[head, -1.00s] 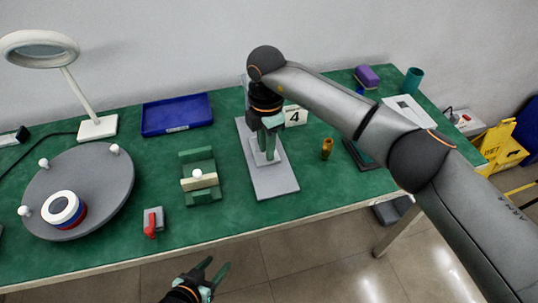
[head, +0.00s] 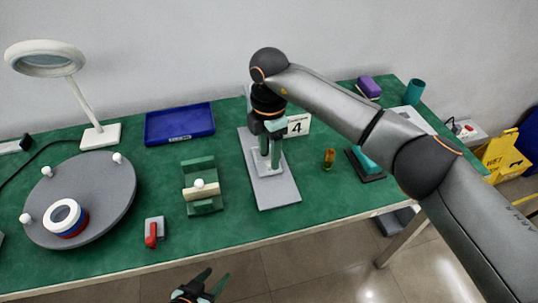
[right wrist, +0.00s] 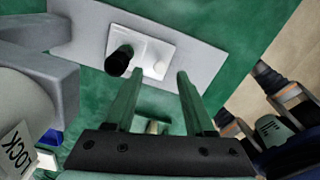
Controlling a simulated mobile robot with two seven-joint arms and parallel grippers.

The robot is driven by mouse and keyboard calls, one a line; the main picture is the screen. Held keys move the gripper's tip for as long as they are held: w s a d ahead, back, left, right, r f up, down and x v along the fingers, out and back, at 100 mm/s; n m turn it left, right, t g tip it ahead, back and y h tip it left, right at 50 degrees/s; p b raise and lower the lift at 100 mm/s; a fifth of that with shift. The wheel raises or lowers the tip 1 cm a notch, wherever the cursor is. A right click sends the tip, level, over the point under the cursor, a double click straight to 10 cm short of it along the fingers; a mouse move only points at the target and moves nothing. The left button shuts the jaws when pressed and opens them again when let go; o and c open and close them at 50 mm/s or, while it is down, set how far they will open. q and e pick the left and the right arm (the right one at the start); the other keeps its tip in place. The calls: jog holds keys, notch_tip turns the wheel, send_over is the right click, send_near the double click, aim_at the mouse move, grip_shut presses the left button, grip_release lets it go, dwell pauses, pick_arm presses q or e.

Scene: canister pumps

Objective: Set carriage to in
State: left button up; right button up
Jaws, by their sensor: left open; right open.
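The carriage (head: 264,163) is a small pale block on a long grey plate (head: 278,194) near the middle of the table. In the right wrist view the carriage (right wrist: 147,45) carries a black knob (right wrist: 119,61) and a small white button. My right gripper (head: 270,163) is open above the carriage, its fingers pointing down. In the right wrist view its two green fingertips (right wrist: 158,76) are apart, with nothing held between them; whether they touch the carriage is unclear. My left gripper (head: 206,282) is open and empty in front of the table's front edge.
A green fixture (head: 202,172) with a white knob and a red-handled switch (head: 153,232) stand left of the plate. A brass piece (head: 329,159) and a number 4 sign (head: 297,125) are close on the right. A grey round turntable (head: 105,190) is far left.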

aim_at(269, 163)
notch_tip(269, 163, up, 11)
pick_arm(q)
jog(key=shift+s, duration=0.1)
pick_arm(e)
jog(key=shift+f, duration=0.1)
